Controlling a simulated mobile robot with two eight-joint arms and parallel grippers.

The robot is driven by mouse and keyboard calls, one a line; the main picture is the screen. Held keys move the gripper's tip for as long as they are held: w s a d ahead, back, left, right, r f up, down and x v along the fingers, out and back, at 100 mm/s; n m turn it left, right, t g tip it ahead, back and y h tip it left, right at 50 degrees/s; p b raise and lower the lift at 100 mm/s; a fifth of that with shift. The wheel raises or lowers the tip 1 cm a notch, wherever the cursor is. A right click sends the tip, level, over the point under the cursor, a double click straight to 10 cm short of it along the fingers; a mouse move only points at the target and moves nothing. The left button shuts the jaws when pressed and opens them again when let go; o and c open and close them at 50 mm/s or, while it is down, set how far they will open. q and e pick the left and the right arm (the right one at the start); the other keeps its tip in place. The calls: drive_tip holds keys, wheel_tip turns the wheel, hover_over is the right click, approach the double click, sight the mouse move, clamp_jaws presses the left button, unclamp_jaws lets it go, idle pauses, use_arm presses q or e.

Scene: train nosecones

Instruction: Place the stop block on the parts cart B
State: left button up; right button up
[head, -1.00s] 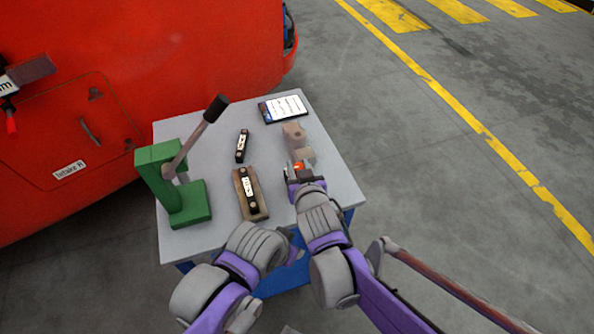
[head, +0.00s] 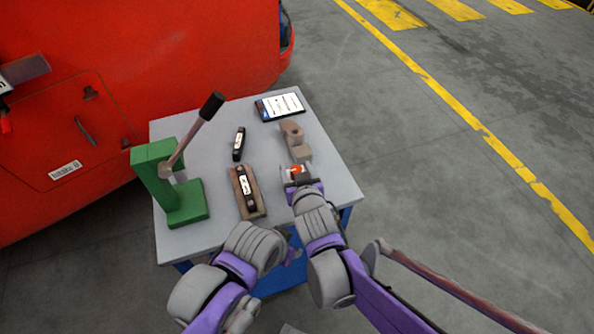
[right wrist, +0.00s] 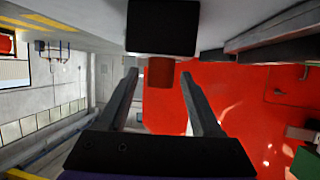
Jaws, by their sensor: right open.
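The stop block seems to be the small dark block with a red-orange round part (head: 296,169), standing near the right edge of the grey-topped cart (head: 215,230). In the right wrist view the black block (right wrist: 160,28) with its red-brown cylinder (right wrist: 160,73) lies ahead, in line with the gap between my fingers. My right gripper (head: 299,177) is open at this block; in the wrist view its two fingers (right wrist: 158,92) are spread with space on both sides of the cylinder. My left arm hangs at the cart's front edge; its fingers do not show.
A tan stepped piece (head: 294,138) stands just behind the block. A green lever press (head: 165,185), a black labelled bar (head: 239,144), a brown holder with another bar (head: 246,195) and a tablet (head: 280,105) share the cart. A red train nose (head: 150,60) stands behind.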

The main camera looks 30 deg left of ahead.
drive_tip(key=shift+r, duration=0.3)
drive_tip(key=p+v, duration=0.1)
drive_tip(key=v, duration=1.1)
drive_tip(key=shift+f, duration=0.15)
drive_tip(key=w+d+f+m+g+h, duration=0.1)
drive_tip(key=d+f+m+h, duration=0.2)
drive_tip(key=d, duration=0.8)
drive_tip(key=d+f+m+h, duration=0.2)
drive_tip(key=d+h, duration=0.2)
drive_tip(key=d, duration=0.8)
drive_tip(key=s+d+f+m+g+h, duration=0.1)
drive_tip(key=s+d+f+m+g, duration=0.2)
drive_tip(key=s+d, duration=0.6)
drive_tip(key=d+f+g, duration=0.1)
drive_tip(key=d, duration=0.2)
drive_tip(key=shift+h, duration=0.4)
